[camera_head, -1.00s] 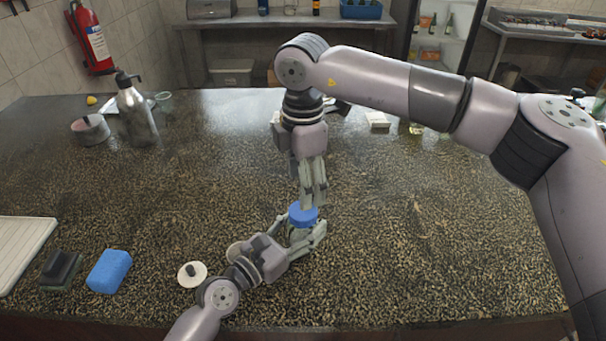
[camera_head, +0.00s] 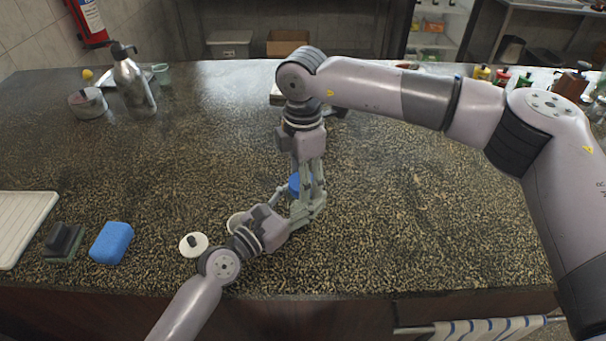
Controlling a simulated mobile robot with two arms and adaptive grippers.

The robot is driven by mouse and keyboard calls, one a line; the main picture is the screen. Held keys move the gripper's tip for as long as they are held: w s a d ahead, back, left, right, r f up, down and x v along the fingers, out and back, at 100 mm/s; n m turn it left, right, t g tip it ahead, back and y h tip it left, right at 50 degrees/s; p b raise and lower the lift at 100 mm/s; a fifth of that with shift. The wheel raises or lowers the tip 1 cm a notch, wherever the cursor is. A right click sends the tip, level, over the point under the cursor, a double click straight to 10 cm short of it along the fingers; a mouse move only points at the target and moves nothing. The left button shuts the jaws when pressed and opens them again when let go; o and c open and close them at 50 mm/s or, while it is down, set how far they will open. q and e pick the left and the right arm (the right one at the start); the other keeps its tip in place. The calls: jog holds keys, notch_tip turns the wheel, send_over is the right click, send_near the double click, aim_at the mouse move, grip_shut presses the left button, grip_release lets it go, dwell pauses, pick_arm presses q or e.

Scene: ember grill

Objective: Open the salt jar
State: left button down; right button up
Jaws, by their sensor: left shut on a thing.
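The salt jar shows mainly as a blue lid (camera_head: 294,184) near the middle of the counter. Its body is mostly hidden by my grippers. My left gripper (camera_head: 298,200) comes in from the lower left and is shut on the jar below the lid. My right gripper (camera_head: 312,190) points down from above, its fingers right at the lid and covering its right side. Whether these fingers are closed on the lid cannot be made out.
A white lid with a dark knob (camera_head: 193,244), a blue sponge (camera_head: 111,243), a dark brush (camera_head: 64,240) and a white board (camera_head: 22,225) lie at left. A metal bottle (camera_head: 133,82) and a round tin (camera_head: 88,103) stand at back left. The counter's right half is largely clear.

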jog(key=c, duration=0.9)
jog(key=n, duration=1.8)
jog(key=shift+n, duration=0.3)
jog(key=n, duration=1)
jog(key=shift+n, duration=0.4)
jog(key=n, duration=0.5)
jog(key=shift+r, duration=0.1)
jog(key=n, duration=0.8)
jog(key=shift+n, duration=0.4)
jog(key=shift+r, duration=0.15)
jog(key=shift+r, duration=0.95)
